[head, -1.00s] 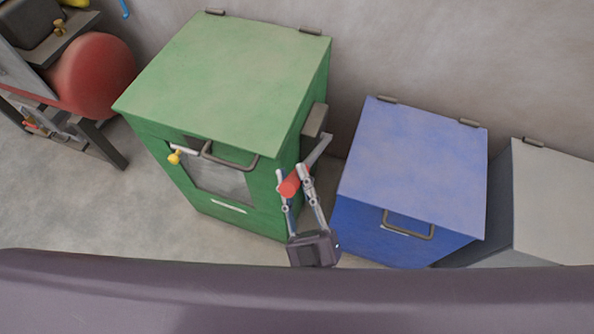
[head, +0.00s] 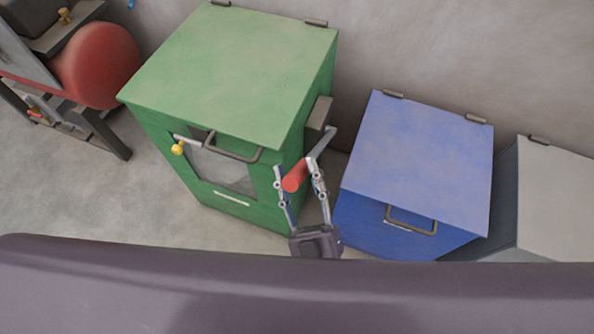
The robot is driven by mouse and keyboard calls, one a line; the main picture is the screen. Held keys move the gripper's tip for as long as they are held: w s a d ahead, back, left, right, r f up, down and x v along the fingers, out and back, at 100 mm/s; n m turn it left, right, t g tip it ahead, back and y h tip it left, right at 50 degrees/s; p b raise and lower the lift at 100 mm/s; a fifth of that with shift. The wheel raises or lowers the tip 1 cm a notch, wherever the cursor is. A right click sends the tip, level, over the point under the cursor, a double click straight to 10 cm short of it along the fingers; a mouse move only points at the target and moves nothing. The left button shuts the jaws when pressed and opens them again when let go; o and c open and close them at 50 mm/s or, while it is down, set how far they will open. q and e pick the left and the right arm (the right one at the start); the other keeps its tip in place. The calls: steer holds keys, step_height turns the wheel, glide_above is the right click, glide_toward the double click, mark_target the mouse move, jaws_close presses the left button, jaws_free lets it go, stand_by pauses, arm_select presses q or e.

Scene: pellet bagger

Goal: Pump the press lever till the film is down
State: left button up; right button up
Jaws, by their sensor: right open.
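The green press box (head: 230,75) stands left of centre, with a dark window (head: 222,172) in its front. Pale film shows behind the window, but its level is hard to tell. The press lever (head: 322,142) is a grey arm on the box's right side with a red handle (head: 295,176). My right gripper (head: 295,177) is open, its two fingers on either side of the red handle. Whether the fingers touch the handle is not clear. My left gripper is not in view.
A yellow knob (head: 178,148) sits on the green box's front, beside a handle bar (head: 232,152). A blue bin (head: 418,165) stands close to the right of my gripper, and a grey bin (head: 555,195) beyond it. A red drum (head: 95,70) is at the far left.

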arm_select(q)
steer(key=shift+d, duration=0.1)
arm_select(e)
steer(key=v, duration=1.2)
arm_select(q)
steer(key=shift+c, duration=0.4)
